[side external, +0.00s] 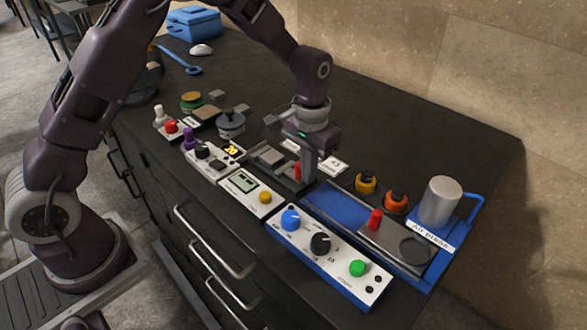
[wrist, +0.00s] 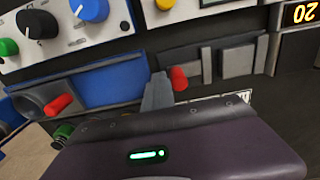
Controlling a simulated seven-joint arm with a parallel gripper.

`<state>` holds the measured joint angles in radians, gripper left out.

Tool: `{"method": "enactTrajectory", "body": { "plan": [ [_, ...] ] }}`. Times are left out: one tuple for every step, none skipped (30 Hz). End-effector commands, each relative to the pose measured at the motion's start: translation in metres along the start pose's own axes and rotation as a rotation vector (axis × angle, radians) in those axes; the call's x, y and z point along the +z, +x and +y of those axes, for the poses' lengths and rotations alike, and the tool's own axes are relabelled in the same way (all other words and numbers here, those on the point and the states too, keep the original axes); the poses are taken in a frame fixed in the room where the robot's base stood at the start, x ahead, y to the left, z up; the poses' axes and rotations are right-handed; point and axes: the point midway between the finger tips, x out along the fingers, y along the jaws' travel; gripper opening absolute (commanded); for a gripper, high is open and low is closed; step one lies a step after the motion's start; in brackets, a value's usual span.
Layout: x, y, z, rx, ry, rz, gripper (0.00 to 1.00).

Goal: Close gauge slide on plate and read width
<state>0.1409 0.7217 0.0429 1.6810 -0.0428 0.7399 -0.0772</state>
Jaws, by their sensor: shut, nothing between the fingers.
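The gauge slide carries a red knob (side external: 297,171) and stands at mid-bench, just left of my gripper (side external: 310,180). A flat grey plate (side external: 270,156) lies to the left of the knob. The wrist view also shows the red knob (wrist: 179,78) and grey plate (wrist: 238,60). My gripper (wrist: 158,90) is shut and empty, fingers pointing down beside the knob. They look very near it; I cannot tell whether they touch. The gauge's grey display (side external: 243,181) sits on a white panel in front; its reading is too small to make out.
A white panel with blue, black and green knobs (side external: 322,243) stands at the front. A blue press bed (side external: 337,207) with another red knob (side external: 375,219) and a grey cylinder (side external: 440,202) are to the right. An orange "20" display (side external: 232,150) is left.

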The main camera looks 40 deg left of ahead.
Motion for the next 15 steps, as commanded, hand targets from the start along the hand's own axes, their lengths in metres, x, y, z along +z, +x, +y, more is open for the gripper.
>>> {"method": "enactTrajectory", "body": {
  "plan": [
    [0.0, 0.0, -0.002, -0.001, -0.001, -0.001, 0.0],
    [0.0, 0.0, -0.003, -0.001, -0.001, -0.001, 0.0],
    [0.0, 0.0, -0.004, -0.001, -0.001, -0.001, 0.0],
    [0.0, 0.0, -0.004, -0.001, 0.0, -0.001, 0.0],
    [0.0, 0.0, -0.005, -0.001, 0.0, -0.001, 0.0],
    [0.0, 0.0, -0.006, -0.001, 0.0, -0.001, 0.0],
    [0.0, 0.0, -0.007, -0.001, 0.0, -0.001, 0.0],
    [0.0, 0.0, -0.008, -0.001, 0.0, -0.001, 0.0],
    [0.0, 0.0, -0.009, -0.001, 0.0, -0.001, 0.0],
    [0.0, 0.0, -0.009, -0.001, 0.0, -0.001, 0.0],
    [0.0, 0.0, -0.01, -0.001, 0.0, -0.001, 0.0],
    [0.0, 0.0, -0.011, -0.001, -0.001, 0.0, 0.0],
    [0.0, 0.0, -0.012, -0.001, -0.001, 0.0, 0.0],
    [0.0, 0.0, -0.013, -0.001, -0.001, 0.0, 0.0],
    [0.0, 0.0, -0.014, -0.001, -0.001, 0.0, 0.0]
  ]
}}
